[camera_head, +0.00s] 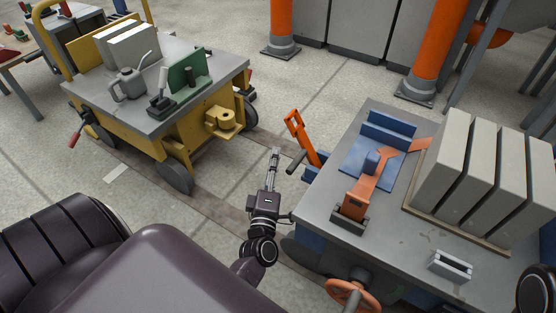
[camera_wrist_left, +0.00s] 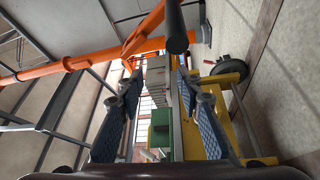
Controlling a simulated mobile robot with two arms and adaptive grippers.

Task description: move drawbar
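My right gripper is not in view.
The blue cart's grey top (camera_head: 325,205) carries an orange forked piece (camera_head: 362,194), pale panels (camera_head: 480,170) and a small grey block (camera_head: 450,265). An orange handwheel (camera_head: 352,296) is on its near side. A yellow cart (camera_head: 180,134) stands left, across open floor (camera_head: 225,190).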

